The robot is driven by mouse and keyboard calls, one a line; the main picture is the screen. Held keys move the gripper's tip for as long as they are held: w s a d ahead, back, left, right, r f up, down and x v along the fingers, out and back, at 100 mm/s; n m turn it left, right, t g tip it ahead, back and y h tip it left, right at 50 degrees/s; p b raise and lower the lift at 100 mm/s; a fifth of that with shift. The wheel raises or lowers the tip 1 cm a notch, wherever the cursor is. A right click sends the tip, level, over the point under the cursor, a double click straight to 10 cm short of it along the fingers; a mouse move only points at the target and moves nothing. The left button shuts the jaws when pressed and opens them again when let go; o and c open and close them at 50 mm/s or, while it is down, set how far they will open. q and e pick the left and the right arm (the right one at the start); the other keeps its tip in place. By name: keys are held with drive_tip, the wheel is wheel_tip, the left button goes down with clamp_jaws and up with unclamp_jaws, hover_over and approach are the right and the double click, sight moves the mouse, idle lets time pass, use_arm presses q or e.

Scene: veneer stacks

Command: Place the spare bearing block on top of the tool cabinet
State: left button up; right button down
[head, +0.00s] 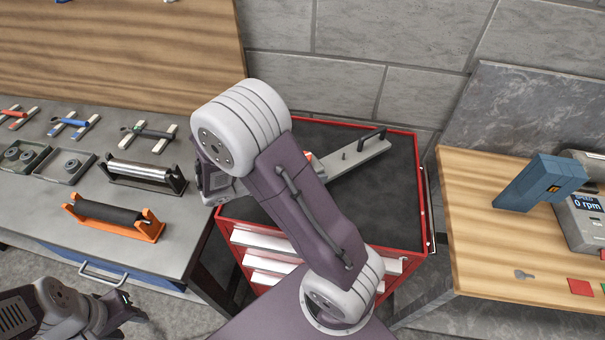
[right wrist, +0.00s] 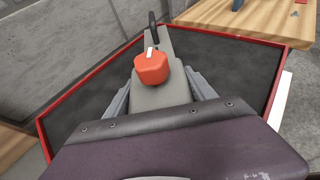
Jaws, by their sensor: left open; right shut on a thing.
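The red tool cabinet (head: 420,185) stands in the middle of the head view, with a dark top. A long grey bar (head: 345,165) with a black handle lies across or just above this top; I cannot tell if it touches. In the right wrist view the bar (right wrist: 160,97) carries an orange-red knob (right wrist: 152,69). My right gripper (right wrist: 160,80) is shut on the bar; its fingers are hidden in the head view. Small grey round-holed blocks, looking like bearing blocks (head: 72,165), sit in trays on the left bench. My left gripper (head: 130,305) is open and empty, low at left.
The grey left bench (head: 190,235) carries a steel roller in a dark stand (head: 145,173), an orange roller stand (head: 112,215) and several small clamps. A wooden bench (head: 480,240) at right holds a blue-grey machine (head: 538,182). A stone wall stands behind. Much of the cabinet top looks bare.

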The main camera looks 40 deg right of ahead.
drive_tip(key=shift+d+f+b, duration=0.1)
drive_tip(key=shift+f+b, duration=0.25)
drive_tip(key=shift+f, duration=1.75)
drive_tip(key=shift+c, duration=1.6)
unclamp_jaws()
drive_tip(key=v, duration=1.2)
